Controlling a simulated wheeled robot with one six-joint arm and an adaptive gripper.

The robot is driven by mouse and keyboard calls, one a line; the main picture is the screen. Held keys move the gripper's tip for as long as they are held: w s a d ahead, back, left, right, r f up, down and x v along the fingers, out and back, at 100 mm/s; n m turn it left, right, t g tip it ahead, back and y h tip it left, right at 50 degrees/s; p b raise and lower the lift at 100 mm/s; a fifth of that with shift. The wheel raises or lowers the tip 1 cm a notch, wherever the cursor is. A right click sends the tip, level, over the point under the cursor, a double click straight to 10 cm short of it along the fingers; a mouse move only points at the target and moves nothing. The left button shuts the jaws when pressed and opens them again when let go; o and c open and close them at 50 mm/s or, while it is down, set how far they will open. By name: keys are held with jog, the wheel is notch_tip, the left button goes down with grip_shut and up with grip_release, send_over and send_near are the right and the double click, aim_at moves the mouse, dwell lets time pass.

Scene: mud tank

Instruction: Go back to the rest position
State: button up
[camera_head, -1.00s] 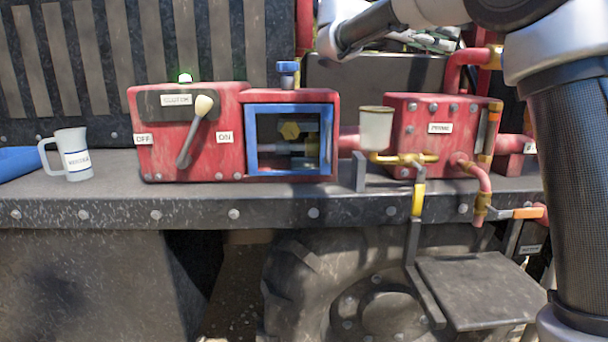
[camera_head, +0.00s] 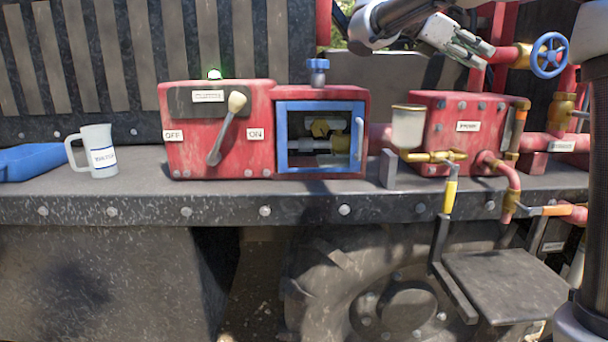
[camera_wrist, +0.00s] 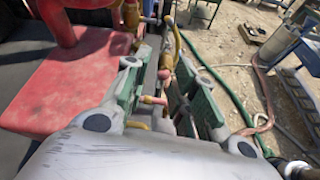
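My gripper (camera_head: 480,48) is raised at the upper right of the head view, above the red primer box (camera_head: 468,126). In the wrist view its two green-sided fingers (camera_wrist: 165,92) stand apart with pipes visible between them. It is open and holds nothing that I can see. My arm folds in from the right edge of the head view.
A blue-framed window box (camera_head: 320,170), white mug (camera_head: 93,152), blue tray (camera_head: 30,162) and blue valve wheel (camera_head: 549,55) are around. The ledge front is clear.

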jog(key=s+d+f+m+y, duration=0.3)
jog(key=s+f, duration=0.3)
jog(key=s, duration=0.1)
jog(key=s+d+f+m+y, duration=0.3)
jog(key=s+f, duration=0.3)
jog(key=s+a+f+m+t+y, duration=0.1)
jog(key=s+a+f+m+y, duration=0.2)
jog(key=s+f+m, duration=0.2)
jog(key=s+a+f+m+t+y, duration=0.2)
jog(key=s+f+m+y, duration=0.2)
jog(key=s+f, duration=0.4)
notch_tip(320, 180, down, 3)
jog(key=shift+s+a+r+m+t+y, duration=0.2)
jog(key=shift+s+a+m+t+y, duration=0.15)
jog(key=shift+m, duration=0.55)
